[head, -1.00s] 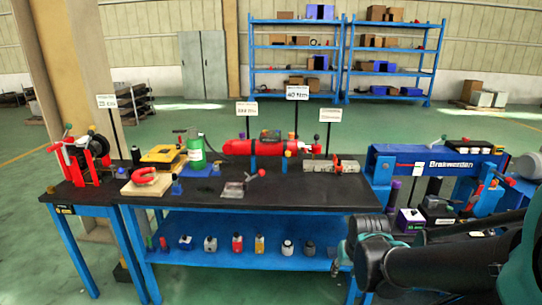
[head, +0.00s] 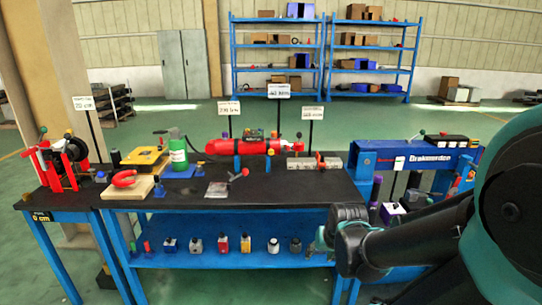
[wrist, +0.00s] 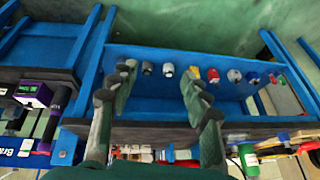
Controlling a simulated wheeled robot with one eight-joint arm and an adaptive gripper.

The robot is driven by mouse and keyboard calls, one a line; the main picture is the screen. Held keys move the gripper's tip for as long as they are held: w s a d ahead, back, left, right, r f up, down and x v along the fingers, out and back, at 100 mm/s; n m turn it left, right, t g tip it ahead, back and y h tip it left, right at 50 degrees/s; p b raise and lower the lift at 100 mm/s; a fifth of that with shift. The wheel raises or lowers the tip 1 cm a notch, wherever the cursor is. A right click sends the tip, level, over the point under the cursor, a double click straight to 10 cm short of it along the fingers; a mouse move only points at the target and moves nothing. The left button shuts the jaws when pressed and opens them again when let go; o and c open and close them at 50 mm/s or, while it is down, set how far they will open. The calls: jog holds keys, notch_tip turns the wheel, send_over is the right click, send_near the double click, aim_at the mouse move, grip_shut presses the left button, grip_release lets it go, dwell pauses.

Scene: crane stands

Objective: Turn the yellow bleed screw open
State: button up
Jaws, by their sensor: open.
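A small yellow part (head: 271,152) shows near the right end of a long red cylinder (head: 225,147) on the black-topped bench (head: 250,192). It is too small to tell whether it is the bleed screw. My gripper (wrist: 158,75) is open and empty in the wrist view, its two dark fingers apart. In the head view my gripper (head: 320,244) is low in front of the bench's right end, below the top and well away from the cylinder. The yellow part cannot be made out in the wrist view.
A blue lower shelf (head: 215,257) holds several small bottles; they also show between and beside my fingers in the wrist view. A grey block (head: 302,163) and a signpost stand near the cylinder. A blue machine (head: 420,156) stands right of the bench. Green floor is clear behind.

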jog(key=w+a+r+m+t+y, duration=0.25)
jog(key=w+a+r+m, duration=0.2)
jog(key=w, duration=0.45)
jog(key=w+a+r+m+t+y, duration=0.2)
jog(key=w+a+r+m+t, duration=0.15)
jog(key=w+a, duration=0.4)
jog(key=w+a+r+m+t+y, duration=0.25)
jog(key=w+r+m, duration=0.2)
jog(key=w, duration=0.55)
jog(key=m+t+h, duration=0.4)
jog(key=m+h, duration=0.4)
jog(key=m, duration=1.2)
send_near(271, 153)
jog(key=w, duration=0.8)
jog(key=shift+f, duration=0.1)
grip_shut()
